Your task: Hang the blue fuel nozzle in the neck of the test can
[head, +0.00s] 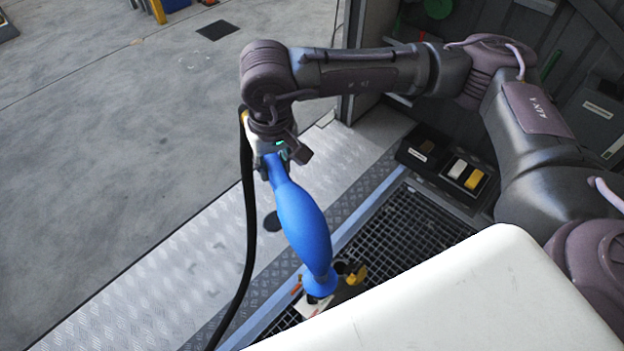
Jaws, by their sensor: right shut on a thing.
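My right gripper (273,160) is shut on the upper end of the blue fuel nozzle (302,222). The nozzle hangs down from it, tilted, with its wide blue end low and to the right. Under that end a small white and dark thing (312,304) with orange and yellow parts shows above the grating. It may be part of the test can, but I cannot tell. The nozzle covers part of it, and I cannot see whether the two touch. My left gripper is not in view.
A black hose (248,215) hangs left of the nozzle, down to the bottom edge. A dark grating (400,238) with a blue-grey rim lies below. A black box (443,165) with white and yellow blocks stands at its back. Open concrete floor (110,130) lies left.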

